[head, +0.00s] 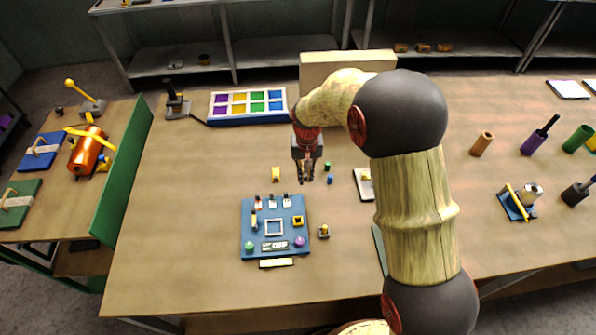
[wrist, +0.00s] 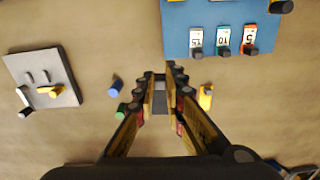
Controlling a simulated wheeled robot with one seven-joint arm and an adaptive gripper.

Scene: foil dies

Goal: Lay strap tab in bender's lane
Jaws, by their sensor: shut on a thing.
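My gripper (head: 306,174) hangs above the middle of the table, pointing down. In the wrist view its fingers (wrist: 159,97) are closed on a narrow grey strip, which looks like the strap tab (wrist: 159,95). The strip is clear of the tabletop, as far as I can tell. A pale grey plate (wrist: 42,79) with two short raised bars, a white-tipped lever and a yellow knob looks like the bender; it lies to the left in the wrist view. In the head view this plate (head: 364,184) is right of my gripper, partly hidden by my arm.
A blue panel (head: 248,226) with numbered tags, a square frame and knobs lies near my gripper. Small blue (wrist: 117,86), green (wrist: 121,111) and yellow (wrist: 206,98) pieces lie close by. A coloured compartment tray (head: 221,115) and a beige box (head: 330,62) stand behind.

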